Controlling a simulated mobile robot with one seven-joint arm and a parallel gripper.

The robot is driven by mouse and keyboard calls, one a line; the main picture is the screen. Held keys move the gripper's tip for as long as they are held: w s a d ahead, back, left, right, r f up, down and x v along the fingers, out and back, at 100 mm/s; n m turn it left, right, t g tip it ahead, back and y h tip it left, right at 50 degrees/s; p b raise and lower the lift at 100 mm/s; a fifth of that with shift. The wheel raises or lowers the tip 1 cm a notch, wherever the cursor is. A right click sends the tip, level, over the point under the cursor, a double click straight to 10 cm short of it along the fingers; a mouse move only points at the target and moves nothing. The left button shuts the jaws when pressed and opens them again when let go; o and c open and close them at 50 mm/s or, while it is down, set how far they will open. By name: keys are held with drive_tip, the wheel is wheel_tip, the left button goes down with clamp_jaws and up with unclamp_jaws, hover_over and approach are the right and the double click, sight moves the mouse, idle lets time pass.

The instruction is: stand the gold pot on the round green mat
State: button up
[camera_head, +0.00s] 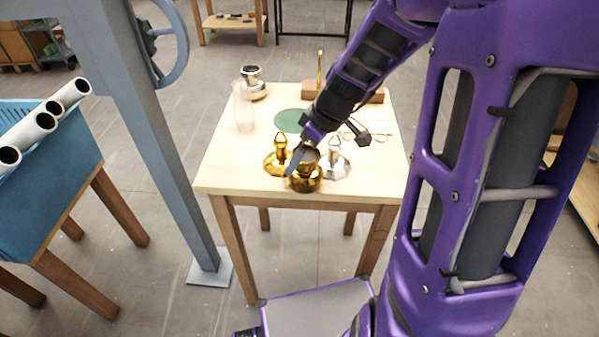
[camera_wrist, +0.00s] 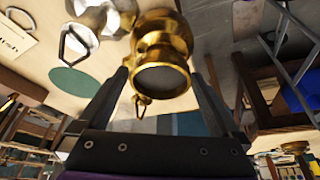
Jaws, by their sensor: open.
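The gold pot (camera_head: 304,182) stands near the front edge of the wooden table, partly covered by my gripper (camera_head: 302,160) in the head view. In the wrist view, the gold pot (camera_wrist: 161,50) appears between and beyond the two dark fingertips of my gripper (camera_wrist: 159,76). The fingers are apart; whether they touch the pot I cannot tell. The round green mat (camera_head: 288,120) lies flat farther back on the table, left of my arm, with nothing seen on it. The mat (camera_wrist: 72,82) also shows in the wrist view.
A gold piece with a ring top (camera_head: 276,163) stands close left of the pot, a silver one (camera_head: 336,164) close right. A clear glass cylinder (camera_head: 243,108) and a silver pot (camera_head: 253,84) stand at the back left. A wooden block (camera_head: 375,96) is behind. The front-left tabletop is clear.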

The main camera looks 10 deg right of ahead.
drive_tip(key=shift+c, duration=0.3)
clamp_jaws()
idle(0.3)
